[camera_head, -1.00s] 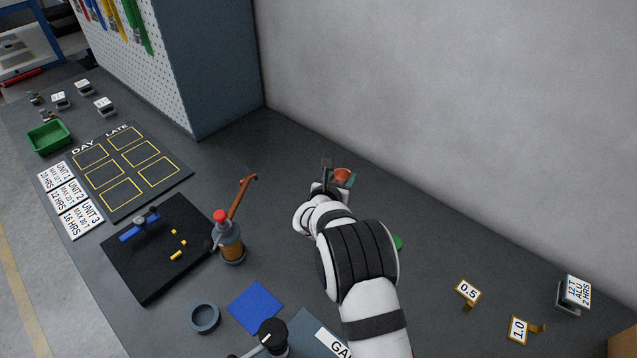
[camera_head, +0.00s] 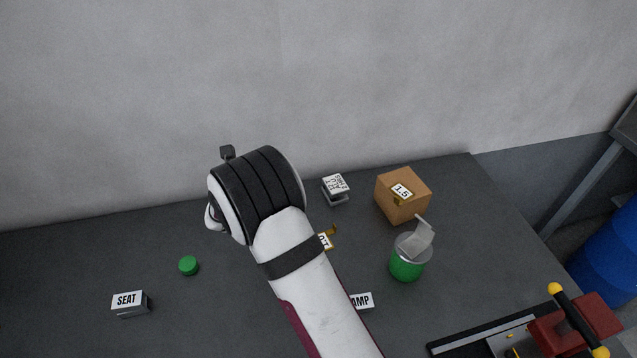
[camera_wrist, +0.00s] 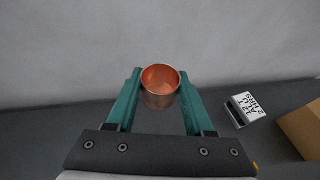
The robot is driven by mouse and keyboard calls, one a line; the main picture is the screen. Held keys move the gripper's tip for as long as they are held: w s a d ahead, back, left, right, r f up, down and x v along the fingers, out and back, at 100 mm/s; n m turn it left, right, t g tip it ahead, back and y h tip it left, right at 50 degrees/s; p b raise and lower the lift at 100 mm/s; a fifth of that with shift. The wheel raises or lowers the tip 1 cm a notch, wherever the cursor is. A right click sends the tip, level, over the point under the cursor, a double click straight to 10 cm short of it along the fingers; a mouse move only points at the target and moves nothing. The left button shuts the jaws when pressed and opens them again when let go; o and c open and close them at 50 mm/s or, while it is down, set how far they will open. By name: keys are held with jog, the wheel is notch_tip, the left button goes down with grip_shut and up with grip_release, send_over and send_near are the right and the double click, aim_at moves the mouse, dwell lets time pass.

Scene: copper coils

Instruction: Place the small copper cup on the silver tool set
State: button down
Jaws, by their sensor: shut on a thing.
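The small copper cup (camera_wrist: 160,100) is between the teal fingers of my gripper (camera_wrist: 160,76) in the wrist view. The fingers are shut on it from both sides. The cup is held with its open mouth showing, above the dark bench and in front of the grey wall. In the head view my own arm hides the cup and the fingers. I cannot make out a silver tool set with certainty in either current view.
A white-labelled block (camera_head: 336,187) and a cardboard box (camera_head: 402,196) stand right of my arm. A green can (camera_head: 407,266) is in front of the box. A green cap (camera_head: 188,265) and a SEAT sign (camera_head: 128,301) lie left.

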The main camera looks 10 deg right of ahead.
jog(key=s+d+r+m+g+h, duration=0.1)
jog(key=s+d+m+g+h, duration=0.2)
jog(key=d, duration=1.2)
jog(key=s+d+r+m+g+h, duration=0.1)
jog(key=s+d+m+h, duration=0.3)
jog(key=d, duration=1.1)
send_over(335, 185)
notch_tip(335, 185, down, 7)
jog(key=shift+r, duration=0.15)
notch_tip(335, 185, down, 3)
jog(key=shift+f, duration=0.45)
jog(key=shift+f, duration=0.2)
jog(key=shift+c, duration=1.4)
grip_release()
